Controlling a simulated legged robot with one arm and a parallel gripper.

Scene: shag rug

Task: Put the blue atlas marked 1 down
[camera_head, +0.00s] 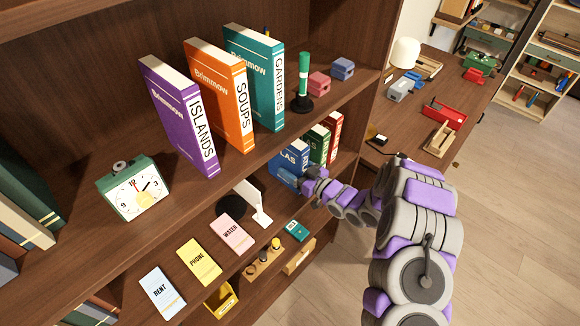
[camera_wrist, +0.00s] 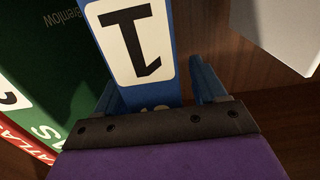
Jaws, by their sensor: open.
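The blue atlas (camera_head: 292,155) stands upright on the shelf below the tall books, at the left end of a short row. In the wrist view its spine (camera_wrist: 164,88) shows a white label with a black 1. My gripper (camera_wrist: 153,78) is open, with one blue finger on each side of the spine. A gap shows between the right finger and the book; I cannot tell whether the left finger touches it. In the head view my gripper (camera_head: 291,180) is at the front of the atlas and hides its lower part.
A green atlas (camera_head: 319,145) and a red atlas (camera_head: 335,128) stand to the right of the blue one. A white bookend (camera_head: 254,204) stands to its left. Above are the shelf with tall books (camera_head: 240,95) and a clock (camera_head: 135,190).

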